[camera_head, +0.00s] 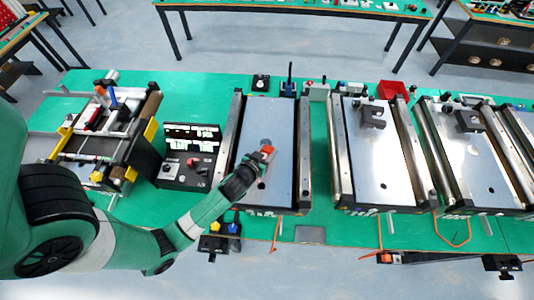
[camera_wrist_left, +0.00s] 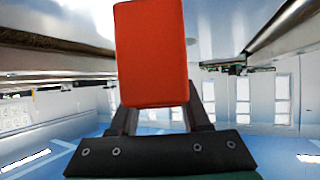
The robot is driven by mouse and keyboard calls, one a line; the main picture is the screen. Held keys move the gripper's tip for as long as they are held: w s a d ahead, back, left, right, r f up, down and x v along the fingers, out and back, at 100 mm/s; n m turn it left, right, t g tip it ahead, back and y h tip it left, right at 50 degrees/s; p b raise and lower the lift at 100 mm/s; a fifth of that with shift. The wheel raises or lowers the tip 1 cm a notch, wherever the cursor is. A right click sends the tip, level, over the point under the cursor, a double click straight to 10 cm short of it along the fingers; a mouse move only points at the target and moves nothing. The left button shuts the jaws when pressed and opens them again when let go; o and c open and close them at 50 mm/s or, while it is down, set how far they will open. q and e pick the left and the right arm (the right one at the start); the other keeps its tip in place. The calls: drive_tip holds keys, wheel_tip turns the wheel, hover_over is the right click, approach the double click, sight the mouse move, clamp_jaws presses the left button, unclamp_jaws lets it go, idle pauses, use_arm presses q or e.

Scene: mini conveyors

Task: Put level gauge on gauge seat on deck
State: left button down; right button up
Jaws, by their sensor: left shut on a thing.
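My left gripper (camera_head: 259,159) is shut on an orange-red block, which I take for the level gauge (camera_head: 268,150). In the left wrist view the gauge (camera_wrist_left: 152,55) stands out between the two fingers (camera_wrist_left: 160,115) and fills the upper middle. The gripper and gauge are over the silver deck (camera_head: 285,125) of the nearest conveyor. A grey round spot (camera_head: 266,142) shows just behind the gauge; I cannot tell whether it is the gauge seat. Whether the gauge touches the deck is unclear. My right gripper is not in view.
A black control box (camera_head: 188,172) and a frame with a yellow-edged side (camera_head: 150,130) stand left of the deck. Two more conveyors, with decks (camera_head: 375,160) and (camera_head: 470,165) bearing dark blocks, stand to the right. A red bin (camera_head: 392,90) is behind them.

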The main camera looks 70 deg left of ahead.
use_arm(q)
drive_tip(key=shift+f, duration=0.55)
drive_tip(key=shift+c, duration=1.8)
unclamp_jaws()
drive_tip(key=shift+f, duration=0.1)
drive_tip(key=shift+s+d, duration=0.1)
drive_tip(key=v, duration=1.2)
